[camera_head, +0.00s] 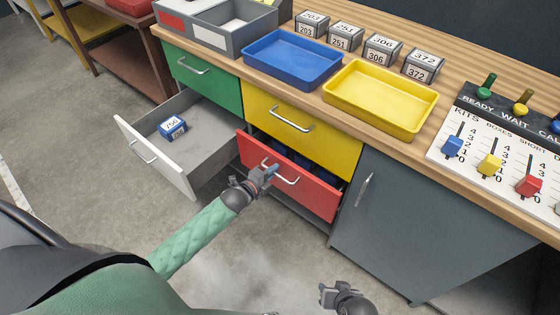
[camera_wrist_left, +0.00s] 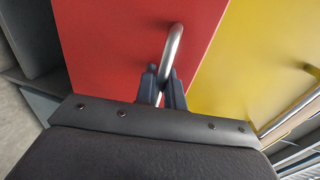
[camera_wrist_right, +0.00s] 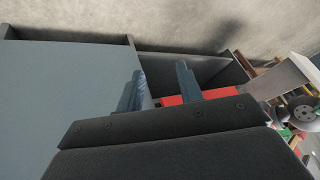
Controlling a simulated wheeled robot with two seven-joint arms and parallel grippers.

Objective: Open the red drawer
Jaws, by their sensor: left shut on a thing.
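The red drawer (camera_head: 312,192) is in the cabinet below the yellow drawer and stands partly pulled out, with a dark inside showing behind its front. Its metal bar handle (camera_head: 284,176) is on the red front. My left gripper (camera_head: 268,172) is shut on this handle. In the left wrist view the fingers (camera_wrist_left: 162,90) close around the handle bar (camera_wrist_left: 172,52) against the red front (camera_wrist_left: 110,45). My right gripper (camera_head: 328,294) is low in front of the grey cabinet door, away from the drawer. In the right wrist view its fingers (camera_wrist_right: 160,88) are apart and empty.
A white drawer (camera_head: 155,158) stands open at the left with a blue labelled box (camera_head: 172,128) in it. The green drawer (camera_head: 205,82) and yellow drawer (camera_head: 300,132) are shut. The grey door (camera_head: 405,225) is at the right. Trays and a slider panel stand on the worktop (camera_head: 440,120).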

